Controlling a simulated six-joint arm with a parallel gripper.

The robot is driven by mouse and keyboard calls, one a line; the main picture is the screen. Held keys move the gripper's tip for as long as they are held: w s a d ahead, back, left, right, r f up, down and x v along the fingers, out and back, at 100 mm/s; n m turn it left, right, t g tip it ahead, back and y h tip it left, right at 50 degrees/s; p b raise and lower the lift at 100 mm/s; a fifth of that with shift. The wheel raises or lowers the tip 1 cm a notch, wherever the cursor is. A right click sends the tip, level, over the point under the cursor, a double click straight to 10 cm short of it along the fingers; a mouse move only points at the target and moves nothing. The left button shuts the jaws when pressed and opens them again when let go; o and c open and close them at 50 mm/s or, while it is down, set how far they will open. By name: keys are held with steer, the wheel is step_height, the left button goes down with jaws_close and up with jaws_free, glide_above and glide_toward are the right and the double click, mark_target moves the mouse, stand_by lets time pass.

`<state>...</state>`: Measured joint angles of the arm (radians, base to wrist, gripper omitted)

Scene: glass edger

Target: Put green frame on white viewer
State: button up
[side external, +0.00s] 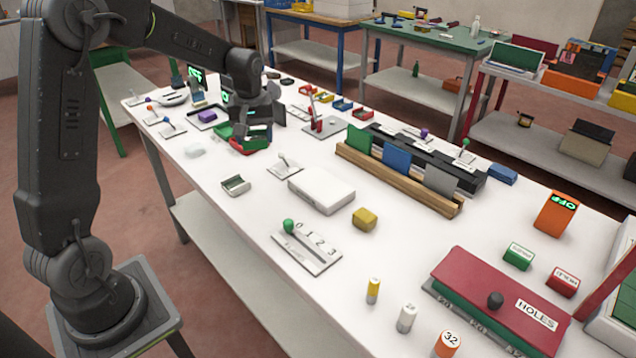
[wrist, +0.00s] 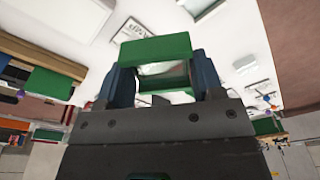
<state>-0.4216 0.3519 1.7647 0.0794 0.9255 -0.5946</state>
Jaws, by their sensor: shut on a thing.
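My gripper (side external: 256,130) is shut on a green frame (wrist: 155,48), which spans its two fingers in the wrist view. In the side view the held frame is partly hidden by the fingers and sits low over the table, beside a red piece (side external: 243,149) and another green piece (side external: 222,131). I cannot tell whether it touches them. A flat white box (side external: 321,190), which looks like the white viewer, lies on the table nearer the camera, to the right of my gripper and apart from it.
A wooden rack (side external: 400,178) with green, blue and grey panels stands right of the white box. A small lever plate (side external: 285,167) and a grey-green dish (side external: 235,185) lie near the box. A red-levered device (side external: 318,122) stands right of my gripper.

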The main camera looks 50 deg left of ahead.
steer(key=w+d+m, duration=0.2)
steer(key=w+d, duration=0.1)
steer(key=w, duration=0.1)
glide_above(321, 183)
step_height(321, 183, down, 6)
steer(key=shift+s+d+f, duration=0.15)
steer(key=shift+f, duration=2.05)
steer(key=shift+f, duration=0.2)
steer(key=o, duration=0.9)
steer(key=shift+r, duration=0.1)
